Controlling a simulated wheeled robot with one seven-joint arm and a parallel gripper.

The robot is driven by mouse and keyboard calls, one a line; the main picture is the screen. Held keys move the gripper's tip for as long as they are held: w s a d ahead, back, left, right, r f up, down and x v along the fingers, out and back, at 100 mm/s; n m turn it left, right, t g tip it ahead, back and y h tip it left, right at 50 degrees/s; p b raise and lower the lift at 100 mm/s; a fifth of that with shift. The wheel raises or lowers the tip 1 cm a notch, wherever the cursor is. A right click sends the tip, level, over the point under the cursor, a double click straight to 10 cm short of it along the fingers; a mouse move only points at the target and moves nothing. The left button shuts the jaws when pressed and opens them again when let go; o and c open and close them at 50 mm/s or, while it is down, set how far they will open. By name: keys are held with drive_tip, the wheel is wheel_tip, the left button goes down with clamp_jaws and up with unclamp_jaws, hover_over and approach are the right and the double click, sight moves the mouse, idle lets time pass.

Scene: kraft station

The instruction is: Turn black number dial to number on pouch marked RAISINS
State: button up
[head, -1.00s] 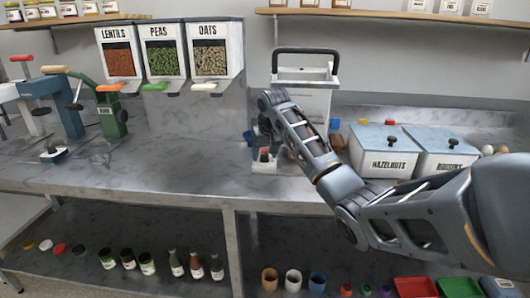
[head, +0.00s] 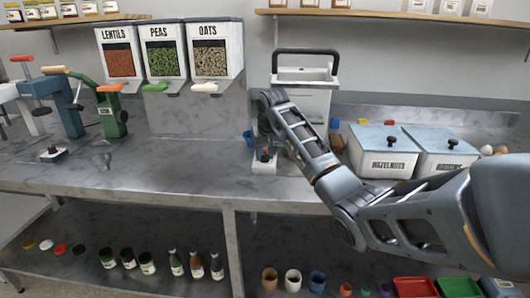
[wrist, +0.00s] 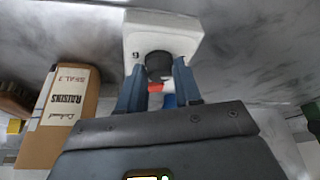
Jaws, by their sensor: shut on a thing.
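A black dial (wrist: 158,64) sits on a white box-like unit (wrist: 140,32) in the wrist view. A dark digit, which looks like a 6, shows on the unit beside the dial. My gripper (wrist: 158,80) is shut on the dial, with one finger on each side of it. A brown pouch (wrist: 45,145) lies at the left of the wrist view; its white label reads RAISINS and, above that, what looks like SEAL 7. In the head view the white unit (head: 264,168) stands near the counter's front edge, under my gripper (head: 266,154). My arm covers part of this area.
Lidded bins marked HAZELNUTS (head: 380,160) and, less readably, RAISINS (head: 440,160) stand to the right. A white machine with a dark handle (head: 305,75) rises behind my arm. A green press (head: 113,115) stands at left.

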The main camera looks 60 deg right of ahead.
drive_tip(key=m+p, duration=0.1)
drive_tip(key=m+g+p, duration=0.1)
drive_tip(key=m+p, duration=0.1)
drive_tip(key=shift+w+a+r+h, duration=0.15)
drive_tip(key=shift+h, duration=0.15)
drive_tip(key=shift+m+g+p, duration=0.8)
drive_tip(key=shift+m+g, duration=0.1)
drive_tip(key=shift+m, duration=1.3)
drive_tip(key=shift+h, duration=0.3)
drive_tip(key=o, duration=1)
drive_tip(key=shift+b+v, duration=0.55)
drive_tip(key=shift+v, duration=3.15)
